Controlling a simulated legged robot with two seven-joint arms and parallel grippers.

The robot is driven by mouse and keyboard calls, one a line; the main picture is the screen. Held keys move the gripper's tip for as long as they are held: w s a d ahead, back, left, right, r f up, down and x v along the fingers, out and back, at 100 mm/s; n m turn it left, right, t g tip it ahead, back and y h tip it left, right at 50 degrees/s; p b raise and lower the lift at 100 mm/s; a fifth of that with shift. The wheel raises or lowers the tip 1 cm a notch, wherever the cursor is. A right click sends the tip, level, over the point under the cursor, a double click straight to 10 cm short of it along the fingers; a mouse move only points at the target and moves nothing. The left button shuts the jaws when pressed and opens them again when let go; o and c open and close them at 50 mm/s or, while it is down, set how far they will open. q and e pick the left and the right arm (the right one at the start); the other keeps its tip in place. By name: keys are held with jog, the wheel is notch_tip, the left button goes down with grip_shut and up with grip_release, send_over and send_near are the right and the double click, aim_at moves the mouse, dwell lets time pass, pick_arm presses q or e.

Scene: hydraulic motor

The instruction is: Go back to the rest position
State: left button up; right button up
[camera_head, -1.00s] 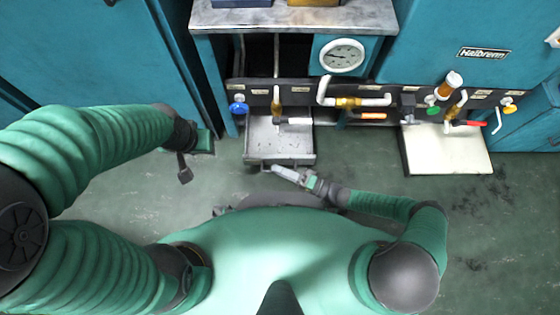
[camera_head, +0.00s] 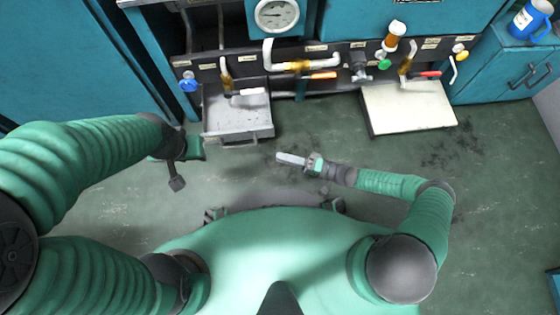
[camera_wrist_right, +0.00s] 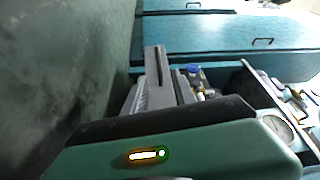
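My right gripper (camera_head: 291,159) is over the open floor, in front of and to the right of the grey drawer-like tray (camera_head: 238,135). Its pale fingers look pressed together, with nothing seen between them; they also show in the right wrist view (camera_wrist_right: 160,78). My left gripper (camera_head: 176,165) hangs at the left, apart from the tray. Its fingers are seen too edge-on to tell open from shut. The hydraulic station (camera_head: 320,62) stands ahead, with a round gauge (camera_head: 277,14), a blue valve knob (camera_head: 188,85), a green knob (camera_head: 384,64) and a red-handled valve (camera_head: 429,74).
A white tray (camera_head: 410,108) juts out at the right of the station. Teal cabinets (camera_head: 60,70) stand at the left and at the right (camera_head: 510,65), where a blue jug (camera_head: 531,20) rests on top. The green floor (camera_head: 490,190) between me and the station is clear.

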jog(key=shift+s+d, duration=0.1)
jog(key=shift+d, duration=0.3)
